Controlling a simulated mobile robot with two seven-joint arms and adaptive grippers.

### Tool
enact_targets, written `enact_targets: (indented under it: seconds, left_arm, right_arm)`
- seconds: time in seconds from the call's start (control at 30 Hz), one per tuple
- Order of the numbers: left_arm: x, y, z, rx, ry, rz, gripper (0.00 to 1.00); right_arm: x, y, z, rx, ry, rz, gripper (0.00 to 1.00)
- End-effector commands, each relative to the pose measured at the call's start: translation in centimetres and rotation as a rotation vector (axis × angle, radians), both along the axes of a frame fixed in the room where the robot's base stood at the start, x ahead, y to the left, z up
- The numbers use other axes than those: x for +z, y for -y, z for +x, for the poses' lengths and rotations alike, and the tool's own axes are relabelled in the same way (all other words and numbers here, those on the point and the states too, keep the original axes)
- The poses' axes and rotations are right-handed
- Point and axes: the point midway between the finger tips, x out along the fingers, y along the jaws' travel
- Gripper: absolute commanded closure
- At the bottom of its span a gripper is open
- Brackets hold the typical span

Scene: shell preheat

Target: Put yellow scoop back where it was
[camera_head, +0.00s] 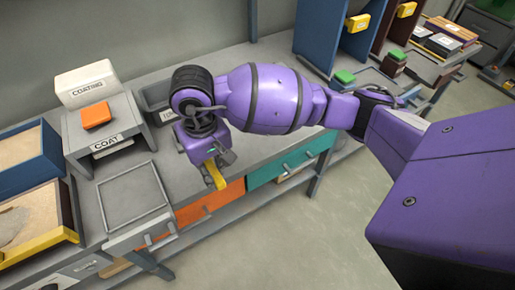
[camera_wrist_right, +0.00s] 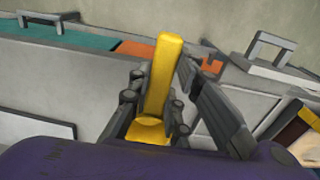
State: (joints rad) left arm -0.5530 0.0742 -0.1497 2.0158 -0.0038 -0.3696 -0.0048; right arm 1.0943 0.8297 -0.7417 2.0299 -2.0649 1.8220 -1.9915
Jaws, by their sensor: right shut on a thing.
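The yellow scoop (camera_head: 216,178) hangs over the front part of the grey bench (camera_head: 262,150), above the orange drawer front. My right gripper (camera_head: 221,160) is shut on it; my arm hides part of the hold in the head view. In the right wrist view the yellow scoop (camera_wrist_right: 163,75) stands between the dark fingers of my right gripper (camera_wrist_right: 160,98), with its rounded yellow end low between them. I cannot tell whether the scoop touches the bench. My left gripper is not in view.
A grey stand labelled COAT (camera_head: 103,143) bears an orange block (camera_head: 96,115), with a white COATING box (camera_head: 87,84) behind. A square grey frame (camera_head: 133,197) lies left of my gripper. Orange (camera_head: 210,203) and teal (camera_head: 291,163) drawers front the bench.

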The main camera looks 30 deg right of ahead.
Motion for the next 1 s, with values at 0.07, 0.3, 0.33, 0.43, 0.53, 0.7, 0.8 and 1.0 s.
enact_targets:
  seconds: [0.07,0.3,0.33,0.43,0.53,0.7,0.8,1.0]
  left_arm:
    - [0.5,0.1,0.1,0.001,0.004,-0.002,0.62]
    - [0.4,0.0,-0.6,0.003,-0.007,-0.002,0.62]
    - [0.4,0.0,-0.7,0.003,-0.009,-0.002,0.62]
    - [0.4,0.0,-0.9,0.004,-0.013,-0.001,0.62]
    - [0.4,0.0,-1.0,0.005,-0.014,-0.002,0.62]
    - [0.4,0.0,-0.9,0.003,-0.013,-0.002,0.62]
    - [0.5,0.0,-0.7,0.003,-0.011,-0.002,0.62]
    - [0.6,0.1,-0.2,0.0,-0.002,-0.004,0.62]
  right_arm:
    - [-0.6,1.9,1.0,-0.007,0.002,-0.001,1.0]
    - [-4.8,5.1,2.7,-0.001,0.0,0.002,1.0]
    - [-5.1,5.3,2.9,-0.001,0.002,0.002,1.0]
    - [-5.9,5.8,3.2,0.0,0.001,0.002,1.0]
    - [-6.3,6.1,3.3,0.002,0.002,0.002,1.0]
    - [-8.2,6.8,3.5,0.001,-0.002,0.003,1.0]
    - [-9.7,6.7,3.6,0.001,0.0,0.003,1.0]
    - [-10.2,6.8,3.7,0.002,0.003,0.002,1.0]
